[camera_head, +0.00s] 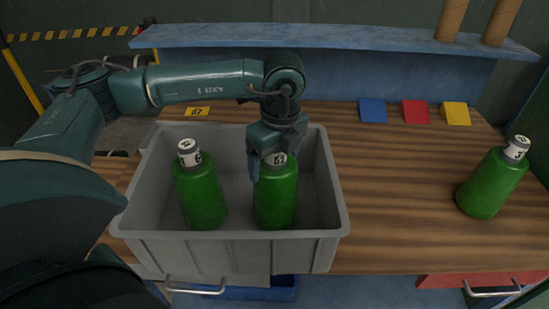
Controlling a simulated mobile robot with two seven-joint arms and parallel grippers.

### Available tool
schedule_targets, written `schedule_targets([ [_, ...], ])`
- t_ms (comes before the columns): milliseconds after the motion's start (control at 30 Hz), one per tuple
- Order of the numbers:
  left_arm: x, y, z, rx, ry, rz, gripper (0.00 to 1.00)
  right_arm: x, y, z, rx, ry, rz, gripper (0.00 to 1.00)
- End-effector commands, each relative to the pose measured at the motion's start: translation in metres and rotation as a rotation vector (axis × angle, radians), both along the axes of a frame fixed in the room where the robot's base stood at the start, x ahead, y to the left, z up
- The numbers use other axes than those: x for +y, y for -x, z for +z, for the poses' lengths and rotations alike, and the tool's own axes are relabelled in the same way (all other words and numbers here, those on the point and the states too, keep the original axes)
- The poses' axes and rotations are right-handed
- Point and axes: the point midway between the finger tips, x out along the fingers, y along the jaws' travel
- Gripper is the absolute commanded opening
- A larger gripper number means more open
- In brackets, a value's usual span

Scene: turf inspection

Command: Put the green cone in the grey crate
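No cone shape shows; the green things are bottles with grey caps and white numbered labels. One green bottle (200,195) stands at the left inside the grey crate (240,250). A second green bottle (275,200) stands upright in the crate to its right, directly under my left gripper (272,165). The gripper points down at this bottle's cap, with one finger at the cap's left side. The other finger is mostly hidden, so its grip is unclear. A third green bottle (492,182) stands on the table at the right. My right gripper is not in view.
The wooden table (400,200) is clear between the crate and the right bottle. Blue (372,110), red (415,111) and yellow (455,113) blocks lie at the back. A blue shelf (330,37) above them holds two brown tubes (452,20).

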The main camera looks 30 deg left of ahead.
Motion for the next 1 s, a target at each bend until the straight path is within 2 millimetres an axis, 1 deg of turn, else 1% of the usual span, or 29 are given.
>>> schedule_targets([
  [33, 0.000, 0.000, -0.001, 0.001, 0.000, 0.000, 0.86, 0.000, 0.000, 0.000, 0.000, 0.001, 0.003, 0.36],
  [200, 0.000, 0.000, -0.001, 0.001, 0.000, -0.001, 1.00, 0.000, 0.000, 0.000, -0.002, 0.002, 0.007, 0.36],
  [433, 0.000, 0.000, 0.000, 0.001, 0.000, -0.001, 1.00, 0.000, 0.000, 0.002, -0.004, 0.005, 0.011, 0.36],
  [500, 0.000, 0.000, 0.004, 0.001, 0.000, -0.001, 1.00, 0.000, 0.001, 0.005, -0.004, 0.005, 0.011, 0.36],
  [567, -0.001, 0.000, 0.007, -0.001, 0.000, -0.001, 1.00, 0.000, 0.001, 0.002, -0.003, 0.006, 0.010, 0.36],
  [667, -0.003, 0.000, 0.022, -0.003, 0.001, -0.001, 1.00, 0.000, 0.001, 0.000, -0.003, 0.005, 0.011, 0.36],
  [900, -0.009, 0.002, 0.075, -0.005, 0.001, -0.003, 1.00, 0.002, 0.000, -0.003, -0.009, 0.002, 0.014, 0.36],
  [1000, -0.011, 0.002, 0.094, -0.003, 0.001, -0.002, 1.00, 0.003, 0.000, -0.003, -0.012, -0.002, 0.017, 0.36],
])
